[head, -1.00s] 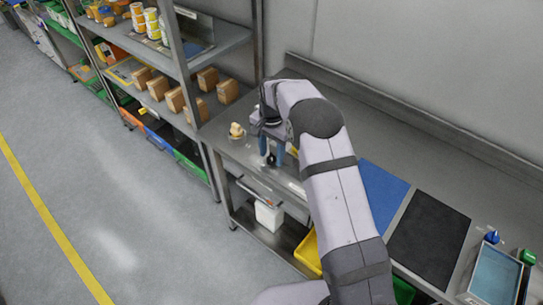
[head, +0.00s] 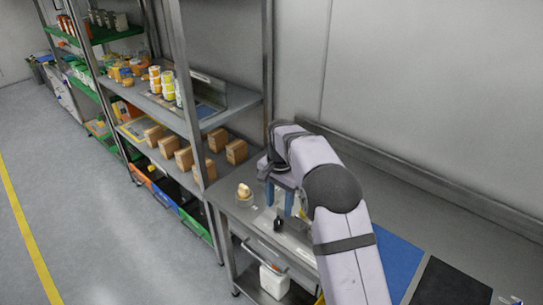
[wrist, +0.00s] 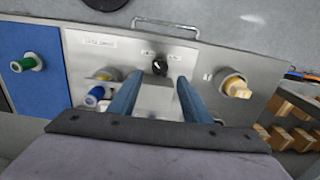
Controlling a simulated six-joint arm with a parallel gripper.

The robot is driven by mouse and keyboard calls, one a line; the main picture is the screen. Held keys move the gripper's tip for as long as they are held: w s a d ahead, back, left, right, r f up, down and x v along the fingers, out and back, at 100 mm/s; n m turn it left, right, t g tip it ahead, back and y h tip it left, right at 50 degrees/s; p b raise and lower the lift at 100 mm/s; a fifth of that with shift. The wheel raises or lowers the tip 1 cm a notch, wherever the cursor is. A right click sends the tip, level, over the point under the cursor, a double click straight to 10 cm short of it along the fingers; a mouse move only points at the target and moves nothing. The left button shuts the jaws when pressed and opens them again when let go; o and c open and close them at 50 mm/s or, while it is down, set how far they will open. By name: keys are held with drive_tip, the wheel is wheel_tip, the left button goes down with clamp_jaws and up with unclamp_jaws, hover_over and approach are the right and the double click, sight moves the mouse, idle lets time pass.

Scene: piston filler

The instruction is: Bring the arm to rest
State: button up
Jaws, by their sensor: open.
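My gripper (head: 279,198) has two blue fingers, spread apart with nothing held between them. It hangs above the steel bench at the near end of the shelving. A black knob (head: 278,225) on the bench unit shows just below the fingers. In the wrist view my gripper (wrist: 157,86) points at the steel panel (wrist: 100,55), and the black knob (wrist: 159,67) lies beyond the fingertips, apart from them. A grey block (wrist: 157,100) shows between the fingers. My arm reaches in from the lower right of the head view.
An amber fitting (head: 244,191) stands left of the gripper. In the wrist view, a blue-capped part (wrist: 95,96) and a green-capped part (wrist: 27,63) lie left. Shelving with tan boxes (head: 205,168) stands close left. A blue mat (head: 398,262) and wall are right.

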drive_tip(key=shift+s+d+r, duration=0.2)
drive_tip(key=shift+s, duration=0.15)
drive_tip(key=s+d+n, duration=0.3)
drive_tip(key=s+n, duration=0.1)
drive_tip(key=s, duration=1.1)
drive_tip(key=s+d+n, duration=0.4)
drive_tip(key=s, duration=1.1)
drive_tip(key=shift+s+d+n, duration=0.25)
drive_tip(key=shift+d+n, duration=0.05)
drive_tip(key=shift+n, duration=0.1)
drive_tip(key=shift+d+f, duration=0.1)
